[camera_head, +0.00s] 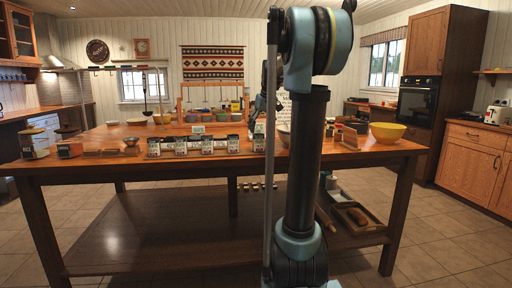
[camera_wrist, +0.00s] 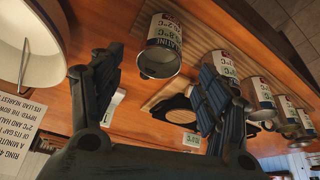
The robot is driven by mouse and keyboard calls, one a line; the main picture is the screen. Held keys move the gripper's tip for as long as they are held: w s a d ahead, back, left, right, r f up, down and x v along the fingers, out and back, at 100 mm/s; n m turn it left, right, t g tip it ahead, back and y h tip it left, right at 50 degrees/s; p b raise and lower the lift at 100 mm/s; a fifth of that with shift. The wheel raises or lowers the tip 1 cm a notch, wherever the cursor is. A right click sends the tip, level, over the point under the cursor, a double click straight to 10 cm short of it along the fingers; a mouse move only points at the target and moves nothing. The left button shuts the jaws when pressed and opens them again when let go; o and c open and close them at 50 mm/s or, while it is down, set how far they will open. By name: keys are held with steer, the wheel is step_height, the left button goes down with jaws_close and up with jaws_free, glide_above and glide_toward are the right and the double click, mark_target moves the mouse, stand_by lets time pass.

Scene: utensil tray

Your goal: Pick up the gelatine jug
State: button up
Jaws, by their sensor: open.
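The gelatine jug (camera_wrist: 163,45) is a metal cup with a printed white label, partly readable as gelatine, in the upper middle of the wrist view. In the head view it appears to be the right-hand jug (camera_head: 259,143) of the row along the table's near edge. My gripper (camera_wrist: 161,60) is open and empty, its dark fingers spread on either side of the jug's place in the picture. It seems apart from the jug, though the remaining distance is hard to judge. In the head view my arm hides much of the gripper.
Several similar labelled jugs (camera_wrist: 222,68) stand in a row beside it. A pale bowl (camera_wrist: 28,88) and a printed sign (camera_wrist: 18,140) are on the other side. A dark-handled board (camera_wrist: 178,104) lies behind. A yellow bowl (camera_head: 387,132) stands at the table's right.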

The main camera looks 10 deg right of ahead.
mark_target(258, 140)
steer(key=shift+x, duration=4.05)
steer(key=c, duration=1.3)
